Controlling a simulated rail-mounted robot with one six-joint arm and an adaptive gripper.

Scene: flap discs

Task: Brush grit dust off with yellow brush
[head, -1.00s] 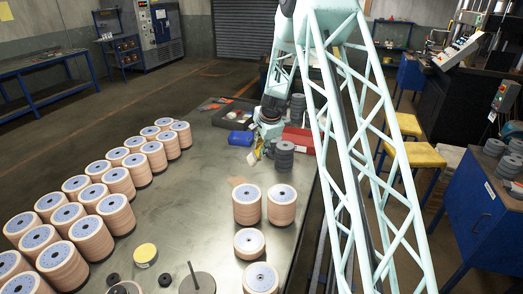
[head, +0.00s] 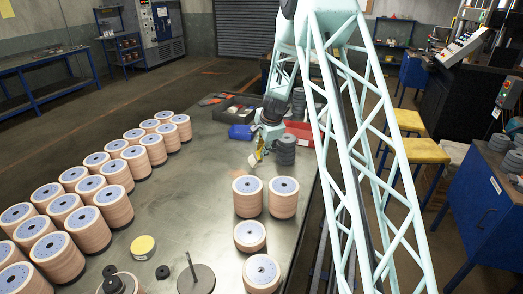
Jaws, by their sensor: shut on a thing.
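The yellow brush (head: 258,152) is in my gripper (head: 262,143), which is shut on it. The brush hangs tilted, with its pale bristle end low, near the metal table top (head: 195,160). I cannot tell whether the bristles touch the table. No clear patch of grit dust can be made out now.
Rows of tan flap-disc stacks (head: 88,228) fill the table's left side. Nearer stand flap-disc stacks (head: 248,197), a yellow-lidded tin (head: 143,246) and a spindle plate (head: 196,279). A blue bin (head: 240,133) and red bin (head: 300,134) lie behind. The table's middle is clear.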

